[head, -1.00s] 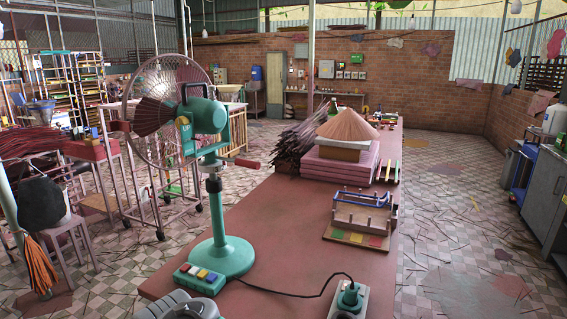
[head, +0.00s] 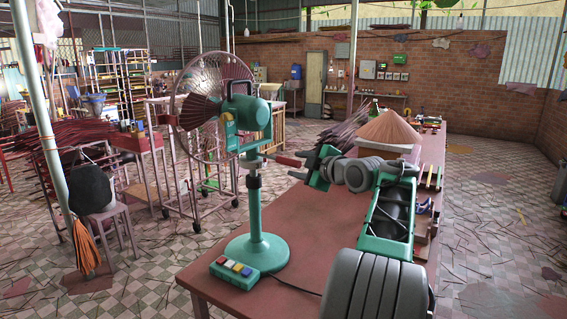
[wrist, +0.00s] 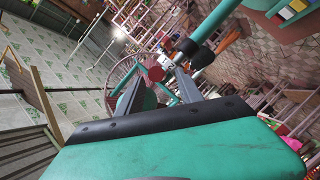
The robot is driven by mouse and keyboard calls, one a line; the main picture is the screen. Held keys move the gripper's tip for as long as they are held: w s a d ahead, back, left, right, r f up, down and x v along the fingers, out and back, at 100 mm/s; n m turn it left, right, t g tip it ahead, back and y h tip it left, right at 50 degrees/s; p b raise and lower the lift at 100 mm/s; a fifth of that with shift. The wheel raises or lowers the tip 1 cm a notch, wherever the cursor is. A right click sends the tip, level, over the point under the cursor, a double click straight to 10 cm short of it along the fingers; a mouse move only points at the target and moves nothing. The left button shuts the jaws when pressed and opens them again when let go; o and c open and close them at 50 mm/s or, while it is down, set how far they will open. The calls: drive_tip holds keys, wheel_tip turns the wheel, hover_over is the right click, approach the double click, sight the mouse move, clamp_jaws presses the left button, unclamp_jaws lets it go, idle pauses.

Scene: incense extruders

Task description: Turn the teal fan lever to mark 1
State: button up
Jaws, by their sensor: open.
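The teal fan (head: 243,112) stands on the near left part of the table, on a teal pole and round base. Its lever (head: 287,160) sticks out to the right below the motor, with a red handle. In the wrist view the round red handle end (wrist: 156,74) shows end-on between the finger tips. My gripper (head: 299,164) is open just right of the handle, pointing left at it. It also shows in the wrist view (wrist: 160,78), and I see no clear contact. I cannot make out any numbered marks.
The brown-red table (head: 312,212) runs away to the right. A box with coloured buttons (head: 234,268) sits by the fan base. A rolling rack stands behind the fan.

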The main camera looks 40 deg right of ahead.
sight(284, 161)
drive_tip(key=shift+w+r, duration=0.1)
drive_tip(key=shift+w, duration=0.05)
drive_tip(key=p+x, duration=0.2)
drive_tip(key=x, duration=0.5)
drive_tip(key=shift+w+p, duration=0.3)
clamp_jaws()
idle(0.9)
